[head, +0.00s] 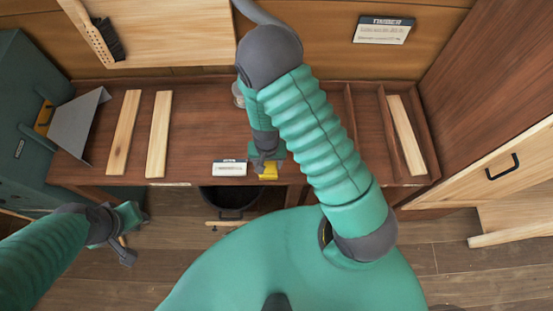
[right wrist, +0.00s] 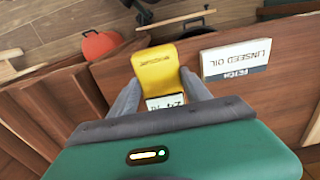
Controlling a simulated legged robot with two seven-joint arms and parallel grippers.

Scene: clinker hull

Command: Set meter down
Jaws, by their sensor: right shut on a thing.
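The yellow meter (head: 269,171) is at the front edge of the brown workbench (head: 190,130), just right of a white card. In the right wrist view the meter (right wrist: 155,72) shows its yellow body and a small display with dark digits. My right gripper (head: 264,163) is shut on it, with a grey finger on each side in the right wrist view (right wrist: 160,98). I cannot tell whether the meter touches the bench top. My left gripper (head: 127,246) hangs low at the left, off the bench, and its opening is unclear.
The linseed oil card (head: 229,168) lies beside the meter. Two pale boards (head: 124,132) (head: 159,134) lie left, another (head: 406,136) right in a slot. A jar (head: 238,95) stands behind my right arm. A dark bucket (head: 230,200) is below the front edge. Bench between boards and card is clear.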

